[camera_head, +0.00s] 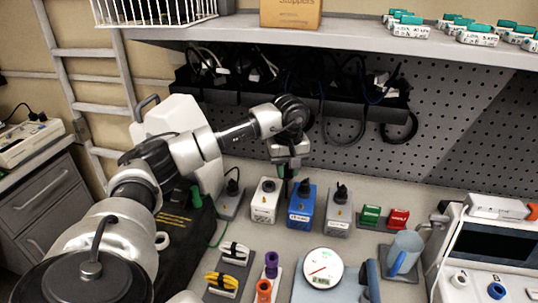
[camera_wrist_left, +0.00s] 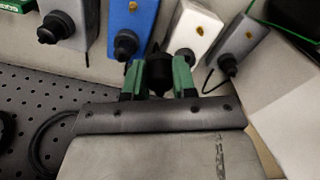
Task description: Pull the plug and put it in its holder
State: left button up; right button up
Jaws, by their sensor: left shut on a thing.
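My left gripper (camera_head: 287,182) is above the gap between the white box and the blue box. In the left wrist view its green fingertips (camera_wrist_left: 158,76) are shut on a black plug (camera_wrist_left: 158,68). In the head view the held plug is mostly hidden by the gripper. The white box (camera_head: 264,207), blue box (camera_head: 300,213) and right grey box (camera_head: 339,218) each carry a black knob-like fitting. A left grey base (camera_head: 231,206) also carries a black fitting. I cannot tell which one is the plug's holder. My right gripper is not in view.
A black cable rack (camera_head: 345,103) hangs on the pegboard behind. A monitor unit (camera_head: 490,243) is at the right.

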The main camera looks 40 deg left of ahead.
pick_arm(q)
jog(key=a+n, duration=0.1)
jog(key=a, duration=0.1)
jog(key=a+f+n, duration=0.1)
jog(key=a, duration=0.1)
jog(key=a+n+b, duration=0.1)
jog(key=a, duration=0.2)
jog(key=shift+w+f, duration=0.3)
jog(key=shift+f, duration=0.05)
jog(key=shift+f+b, duration=0.35)
jog(key=shift+f, duration=0.05)
notch_tip(320, 180, down, 2)
jog(key=shift+f+b, duration=0.1)
jog(key=shift+b, duration=0.75)
jog(key=shift+f, duration=0.1)
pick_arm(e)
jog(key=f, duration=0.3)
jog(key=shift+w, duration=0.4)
pick_arm(q)
jog(key=shift+d, duration=0.1)
